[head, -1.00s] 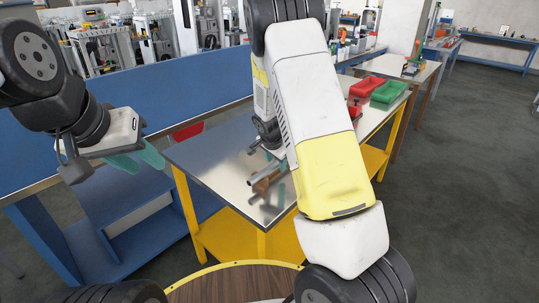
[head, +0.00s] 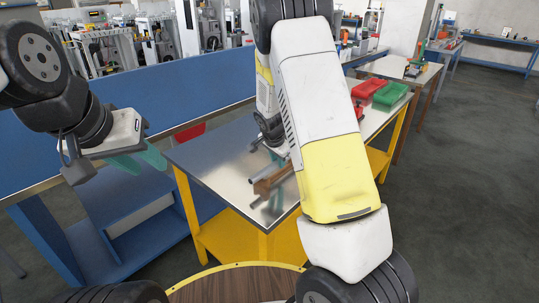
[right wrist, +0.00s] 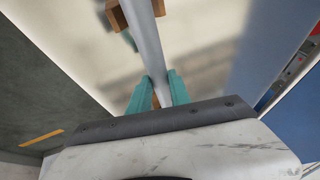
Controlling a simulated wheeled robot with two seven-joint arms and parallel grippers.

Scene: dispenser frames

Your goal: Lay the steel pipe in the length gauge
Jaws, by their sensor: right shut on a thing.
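The grey steel pipe (head: 264,174) is above the bright metal table top, with my right arm reaching over it in the head view. In the right wrist view the pipe (right wrist: 145,40) runs between the teal fingers of my right gripper (right wrist: 160,92), which is shut on it. A brown wooden piece (head: 268,186), perhaps part of the length gauge, is close below the pipe; it also shows in the right wrist view (right wrist: 116,16) on either side of the pipe. I cannot tell whether they touch. My left gripper (head: 138,162) is open and empty, left of the table.
The metal-topped table (head: 205,155) has yellow legs and clear room at its left. A red bin (head: 368,90) and a green bin (head: 390,95) stand at its far end. A blue bench with a blue panel (head: 150,92) stands behind on the left.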

